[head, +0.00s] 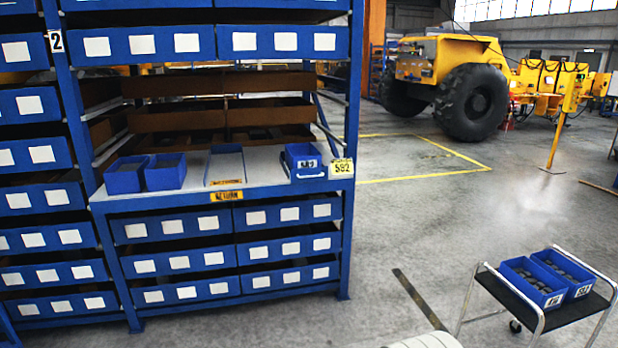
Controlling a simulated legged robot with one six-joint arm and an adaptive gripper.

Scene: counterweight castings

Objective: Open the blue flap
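On the rack's white shelf stands a small blue box (304,158) with a white number label. Its front has a blue panel with a pale bar-like handle (311,177) low down; this looks like the blue flap, and it appears shut. A yellow tag reading 592 (342,168) sits just right of it. My gripper is not in view. A white rounded part at the bottom edge seems to be mine.
The shelf (270,165) also holds two blue bins (145,174) and an open blue tray (225,165) above a yellow RETURN label (226,196). A trolley (570,312) with two blue bins (545,278) stands at lower right. Floor between is mostly clear.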

